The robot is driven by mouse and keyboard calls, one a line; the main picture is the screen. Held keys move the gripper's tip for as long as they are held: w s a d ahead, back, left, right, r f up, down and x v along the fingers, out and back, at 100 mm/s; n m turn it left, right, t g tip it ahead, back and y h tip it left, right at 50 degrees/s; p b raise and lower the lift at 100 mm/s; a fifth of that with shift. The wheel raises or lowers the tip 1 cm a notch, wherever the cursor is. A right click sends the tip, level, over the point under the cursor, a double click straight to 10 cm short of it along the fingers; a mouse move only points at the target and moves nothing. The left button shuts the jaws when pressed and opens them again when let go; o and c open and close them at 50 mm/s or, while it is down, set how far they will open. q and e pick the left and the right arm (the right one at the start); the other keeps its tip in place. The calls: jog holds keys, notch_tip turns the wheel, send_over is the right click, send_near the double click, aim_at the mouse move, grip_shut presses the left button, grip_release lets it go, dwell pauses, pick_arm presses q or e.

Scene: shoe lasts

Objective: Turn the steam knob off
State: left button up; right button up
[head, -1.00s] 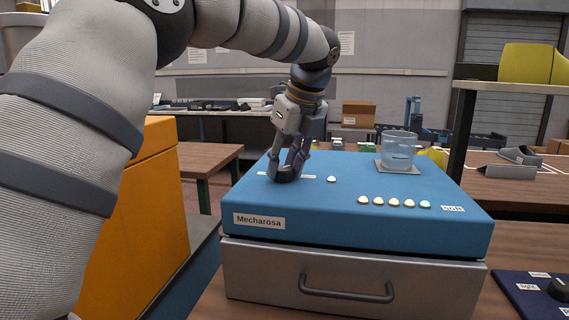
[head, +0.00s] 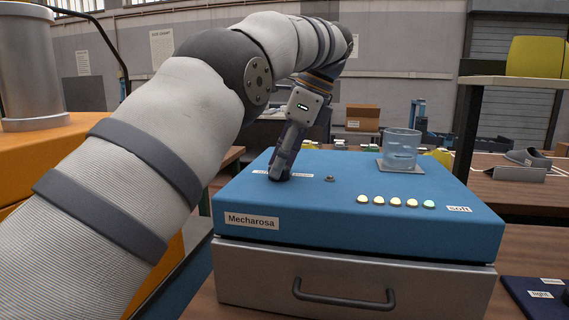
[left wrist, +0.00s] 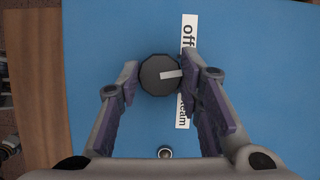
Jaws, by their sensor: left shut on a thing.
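The steam knob (left wrist: 155,82) is a round dark knob with a light pointer mark, on the blue top of the machine (head: 400,216). In the left wrist view its mark points right, toward the label strip (left wrist: 187,30), which reads "off" at the top and "steam" lower down, partly covered by a finger. My left gripper (head: 279,177) reaches down onto the machine's top and is shut on the knob, with one finger on each side (left wrist: 163,80). In the head view the fingers hide the knob. A small indicator lamp (head: 330,178) beside it looks dark. My right gripper is not in view.
A glass (head: 402,148) stands on a grey pad at the back of the machine. Several small round lights (head: 396,202) line its front right. A drawer with a dark handle (head: 343,299) is below. A shelf post (head: 467,130) stands at the right.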

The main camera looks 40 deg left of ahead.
pick_arm(q)
jog(key=shift+n, duration=0.5)
jog(key=o, duration=1.2)
jog(key=shift+c, duration=0.2)
